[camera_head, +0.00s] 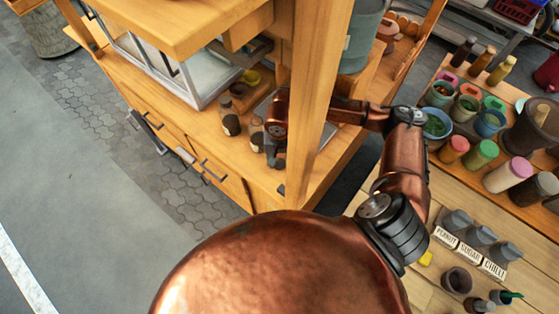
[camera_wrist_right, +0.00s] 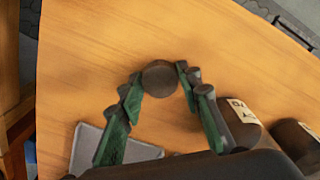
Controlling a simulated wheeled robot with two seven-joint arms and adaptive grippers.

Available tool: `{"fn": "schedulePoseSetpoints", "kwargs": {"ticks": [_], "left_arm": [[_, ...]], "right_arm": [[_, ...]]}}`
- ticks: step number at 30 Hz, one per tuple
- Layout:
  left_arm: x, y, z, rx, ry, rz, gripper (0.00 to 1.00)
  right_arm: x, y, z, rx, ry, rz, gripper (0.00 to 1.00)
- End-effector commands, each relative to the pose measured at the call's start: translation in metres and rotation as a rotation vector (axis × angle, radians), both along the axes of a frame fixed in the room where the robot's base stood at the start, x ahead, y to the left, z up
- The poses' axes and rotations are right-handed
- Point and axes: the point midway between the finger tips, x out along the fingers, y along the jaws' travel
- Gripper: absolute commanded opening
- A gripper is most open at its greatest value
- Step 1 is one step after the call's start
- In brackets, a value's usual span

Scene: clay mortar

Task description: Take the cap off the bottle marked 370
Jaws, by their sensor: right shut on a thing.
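Two dark bottles with pale labels stand on the wooden counter in the head view, one at the left (camera_head: 230,122) and one nearer my right gripper (camera_head: 257,136). They also show at the lower right of the wrist view, as a nearer bottle (camera_wrist_right: 242,122) and another at the edge (camera_wrist_right: 297,140). Their labels are too partial to read as 370. My right gripper (camera_wrist_right: 160,85) is shut on a dark round cap (camera_wrist_right: 160,76). No bottle body shows beneath the cap. In the head view my right gripper (camera_head: 275,157) is beside the bottles, near the counter edge. My left gripper is out of view.
A wooden post (camera_head: 318,90) rises close to my right arm. A glass-sided case (camera_head: 185,75) stands behind the bottles. A grey flat piece (camera_wrist_right: 90,145) lies on the counter. A side table at the right holds several jars and a mortar (camera_head: 533,125).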

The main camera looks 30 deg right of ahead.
Motion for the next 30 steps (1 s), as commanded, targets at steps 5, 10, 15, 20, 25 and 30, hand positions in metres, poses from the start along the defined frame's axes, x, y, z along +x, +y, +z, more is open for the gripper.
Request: {"fn": "schedulePoseSetpoints", "kwargs": {"ticks": [5, 10, 15, 20, 25, 30], "left_arm": [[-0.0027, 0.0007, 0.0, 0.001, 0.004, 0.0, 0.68], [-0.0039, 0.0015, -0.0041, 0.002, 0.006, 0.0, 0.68], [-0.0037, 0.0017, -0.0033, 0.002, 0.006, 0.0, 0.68], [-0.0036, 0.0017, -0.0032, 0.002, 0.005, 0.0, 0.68], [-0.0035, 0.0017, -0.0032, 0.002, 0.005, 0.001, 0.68], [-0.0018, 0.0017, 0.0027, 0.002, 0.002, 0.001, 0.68]], "right_arm": [[0.0004, 0.0, 0.0003, 0.0, -0.001, 0.0, 0.03], [0.0006, 0.0, -0.0034, 0.0, -0.001, 0.001, 0.03], [0.0005, 0.0001, -0.0023, 0.0, -0.001, 0.001, 0.42], [0.0006, 0.0002, -0.0022, 0.0, -0.001, 0.001, 0.5], [0.0006, 0.0002, -0.0022, 0.0, -0.001, 0.001, 0.5], [0.0003, 0.0003, 0.0032, 0.0, -0.001, 0.001, 0.5]]}}
